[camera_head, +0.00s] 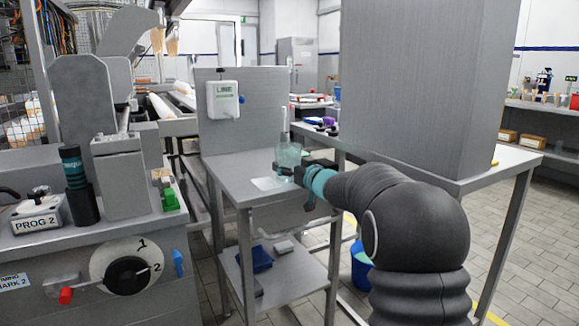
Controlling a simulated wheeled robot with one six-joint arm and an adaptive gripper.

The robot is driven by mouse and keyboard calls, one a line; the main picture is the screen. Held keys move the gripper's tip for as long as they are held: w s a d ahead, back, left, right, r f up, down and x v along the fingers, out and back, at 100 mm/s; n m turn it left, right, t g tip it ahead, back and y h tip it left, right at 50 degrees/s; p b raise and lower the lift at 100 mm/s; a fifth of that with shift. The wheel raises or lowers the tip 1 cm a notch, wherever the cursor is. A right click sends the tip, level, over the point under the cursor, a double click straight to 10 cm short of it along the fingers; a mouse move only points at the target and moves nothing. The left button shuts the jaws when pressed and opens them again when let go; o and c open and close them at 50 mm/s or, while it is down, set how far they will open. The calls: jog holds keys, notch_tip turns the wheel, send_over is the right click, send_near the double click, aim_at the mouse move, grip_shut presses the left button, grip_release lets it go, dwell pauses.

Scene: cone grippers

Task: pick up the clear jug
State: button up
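The clear jug (289,153) stands on the metal side table, near its back edge, with a pale greenish tint. My arm reaches in from the right. My gripper (285,169), dark with a teal band behind it, is at the lower part of the jug. A dark finger overlaps the jug's lower front in this view. The far finger and the gap between the fingers are too small or hidden to make out, so I cannot tell whether the gripper touches or closes on the jug.
A large grey cabinet (420,85) stands to the right. A lower shelf (290,270) holds a blue item (257,258).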

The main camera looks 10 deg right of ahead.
aim_at(295, 152)
jog(key=c, duration=0.6)
jog(key=shift+o, duration=0.2)
jog(key=shift+r, duration=0.25)
jog(key=shift+r+p, duration=0.35)
jog(key=shift+r, duration=1.7)
jog(key=w+a+r, duration=0.1)
jog(key=w+r, duration=0.2)
jog(key=w, duration=0.2)
jog(key=w+a+r+p, duration=0.1)
jog(key=w+a+r, duration=0.1)
jog(key=w, duration=0.4)
jog(key=shift+a+r, duration=0.2)
jog(key=shift+r, duration=0.5)
jog(key=shift+w, duration=0.1)
